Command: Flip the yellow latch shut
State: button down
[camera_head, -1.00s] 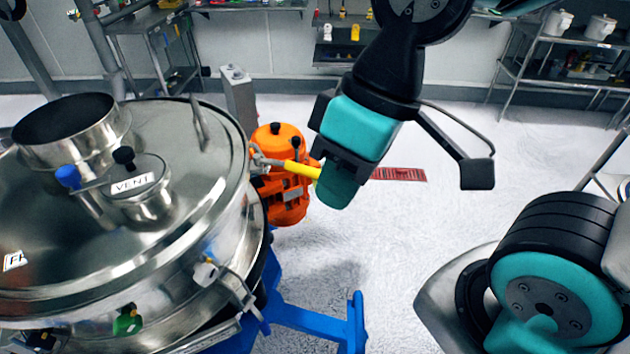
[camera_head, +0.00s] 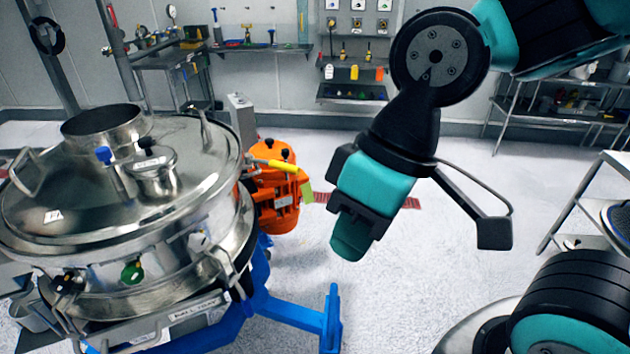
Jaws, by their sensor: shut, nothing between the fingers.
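The yellow latch (camera_head: 275,165) is a short bar handle at the right rim of the steel sifter (camera_head: 150,200). It sticks out to the right, nearly level, in front of the orange motor. My gripper (camera_head: 350,243) is shut and empty. It points down, to the right of the latch and lower in the picture, with a clear gap between them. Where the latch joins its clamp is small and hard to make out.
The orange motor (camera_head: 274,195) stands beside the sifter, behind the latch. A blue stand (camera_head: 300,315) reaches right below the sifter. The lid carries a blue-knobbed vent fitting (camera_head: 152,175). Open floor (camera_head: 400,260) lies right of the stand.

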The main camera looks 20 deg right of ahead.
aim_at(282, 167)
jog(key=k, duration=0.4)
jog(key=z, duration=0.9)
jog(key=i, duration=0.6)
jog(key=u, duration=1.05)
jog(key=i, duration=0.5)
